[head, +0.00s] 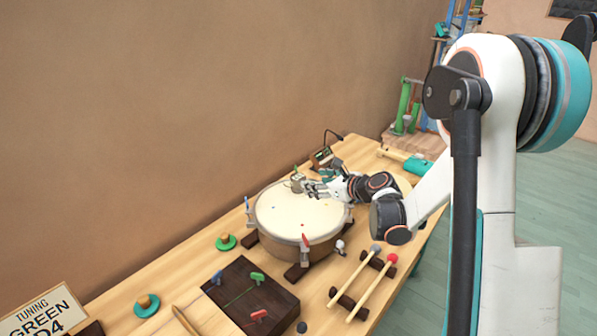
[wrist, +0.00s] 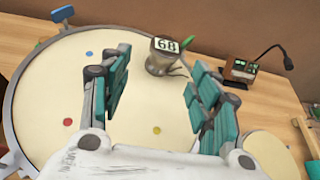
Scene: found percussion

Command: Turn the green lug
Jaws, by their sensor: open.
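The drum (head: 300,220) lies on the wooden table, its pale head facing up. In the head view the lug is small and partly hidden by the gauge (head: 297,184). My gripper (wrist: 158,95) is open and empty above the drum head, its teal fingers either side of the line towards the gauge and lug. In the head view, my gripper (head: 309,187) is just short of the gauge. A blue lug (wrist: 63,13) is further left on the rim.
A red lug (head: 304,242) is on the near rim. A dark block (head: 230,308) with blue, green and red pegs and a rack of mallets (head: 369,290) stand in front. A cut-off sign (head: 45,312) reads "TUNING GREEN".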

